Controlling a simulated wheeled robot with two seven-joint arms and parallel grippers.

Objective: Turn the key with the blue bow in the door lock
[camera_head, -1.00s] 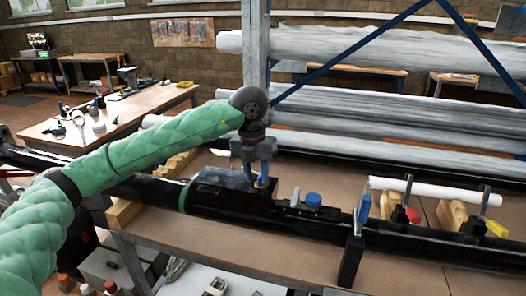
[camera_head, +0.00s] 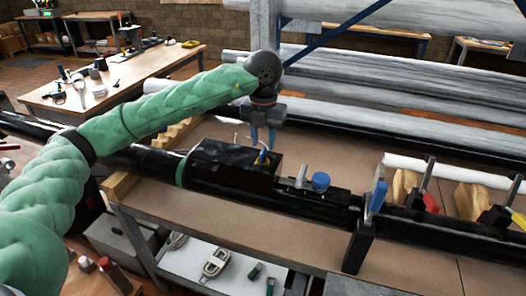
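A small blue and yellow piece (camera_head: 262,158), which looks like the key with the blue bow, stands on top of a black box-shaped housing (camera_head: 232,168) on the black mast. Its shaft and any keyhole are too small to make out. My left gripper (camera_head: 263,146) points down just above and behind the key. Its two blue fingers look apart, with nothing visible held between them. No door shows. My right gripper is not in view.
A round blue knob (camera_head: 320,182) sits on the mast right of the housing. An upright black clamp (camera_head: 358,246) with a blue handle and wooden blocks (camera_head: 404,190) stand farther right. A brown bench top (camera_head: 300,222) has free room in front.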

